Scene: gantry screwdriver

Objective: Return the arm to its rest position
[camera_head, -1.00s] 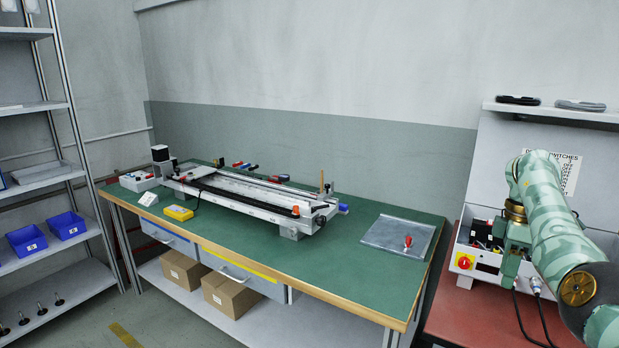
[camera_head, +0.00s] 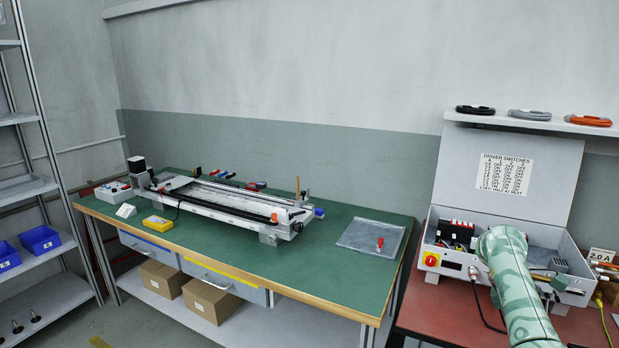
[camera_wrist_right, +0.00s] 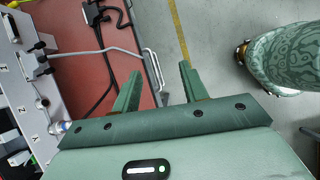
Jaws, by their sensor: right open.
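My right arm (camera_head: 514,290) comes up from the bottom right in the head view, in front of the open control box. My left gripper is not in view.
A control box (camera_head: 450,262) with cables stands on the red bench. Shelves (camera_head: 45,190) stand at left.

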